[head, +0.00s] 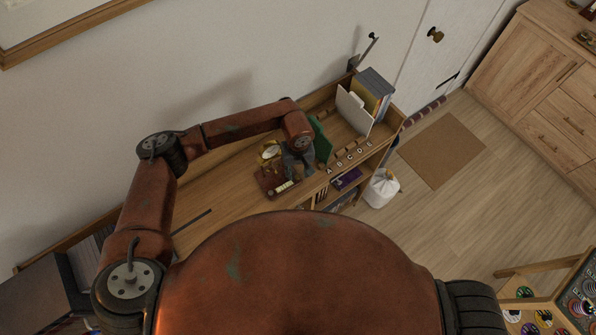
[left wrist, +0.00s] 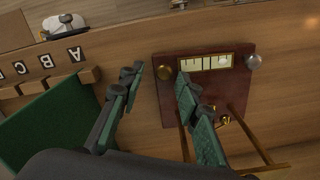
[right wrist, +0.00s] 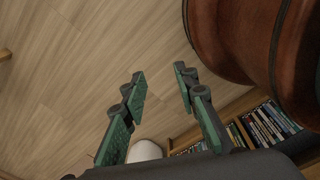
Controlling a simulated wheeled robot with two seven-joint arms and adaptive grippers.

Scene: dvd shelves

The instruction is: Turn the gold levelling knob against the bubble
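A dark red-brown wooden base (head: 268,184) stands on the desk top, and it also shows in the left wrist view (left wrist: 210,92). The base carries a cream level vial (left wrist: 205,63) with marks; a pale spot, seemingly the bubble, is near its right end. The gold knob (left wrist: 166,72) is at the vial's left end, a silver knob (left wrist: 254,61) at its right. My left gripper (left wrist: 160,75) is open above the base. In that view the gold knob shows between its fingertips, nearer the right finger; contact cannot be told. My right gripper (right wrist: 160,76) is open and empty over the floor.
Brass rods and parts (left wrist: 222,122) rise from the base beside the left gripper's right finger. A green panel (left wrist: 52,125) and lettered blocks (left wrist: 47,61) are on the other side. A folder and boxes (head: 355,108) stand at the desk's far end.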

